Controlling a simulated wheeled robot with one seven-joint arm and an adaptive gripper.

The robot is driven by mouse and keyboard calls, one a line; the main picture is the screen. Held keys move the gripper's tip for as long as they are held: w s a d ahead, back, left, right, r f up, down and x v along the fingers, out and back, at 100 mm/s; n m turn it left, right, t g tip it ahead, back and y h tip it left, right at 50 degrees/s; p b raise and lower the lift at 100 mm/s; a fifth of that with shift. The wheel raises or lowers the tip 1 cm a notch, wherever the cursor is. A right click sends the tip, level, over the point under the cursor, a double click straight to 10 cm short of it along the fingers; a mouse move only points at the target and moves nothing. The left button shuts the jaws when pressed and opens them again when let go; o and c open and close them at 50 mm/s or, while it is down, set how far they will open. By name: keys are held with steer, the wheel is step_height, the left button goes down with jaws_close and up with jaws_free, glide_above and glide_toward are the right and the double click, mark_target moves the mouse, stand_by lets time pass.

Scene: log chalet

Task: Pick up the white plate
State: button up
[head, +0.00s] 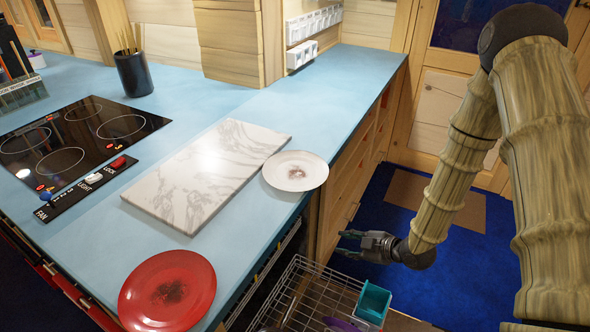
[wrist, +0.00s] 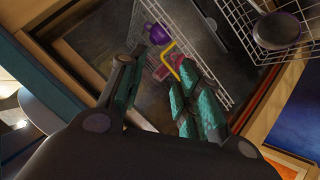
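The white plate (head: 295,171) lies on the blue counter beside the marble board, close to the counter's right edge. It has a dark brownish smudge in its middle. My gripper (head: 348,243) is off the counter, to the right of and lower than the plate, in front of the drawers. In the wrist view my gripper (wrist: 155,92) has its two green-padded fingers apart with nothing held between them. A pale rounded shape at the left edge of the wrist view (wrist: 45,95) may be the plate, but I cannot tell.
A marble board (head: 210,170) and a red plate (head: 168,291) share the counter (head: 105,240) with a cooktop (head: 75,140). Below the counter edge is a pulled-out wire rack (head: 310,295) holding a teal container (head: 372,302). A dark pot-like item (wrist: 277,30) sits on the rack.

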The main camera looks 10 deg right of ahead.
steer(key=w+d+r+n+y, duration=0.1)
steer(key=w+r+n+y, duration=0.1)
steer(key=w+r+n, duration=0.3)
steer(key=w+d+r+n+y, duration=0.1)
steer(key=r+n, duration=0.1)
steer(key=r, duration=0.4)
steer(key=n+y+p, duration=0.1)
steer(key=n+y, duration=0.2)
steer(key=n, duration=0.3)
glide_toward(326, 176)
steer(key=shift+p+x, duration=1.7)
steer(key=shift+x, duration=3.1)
jaws_close()
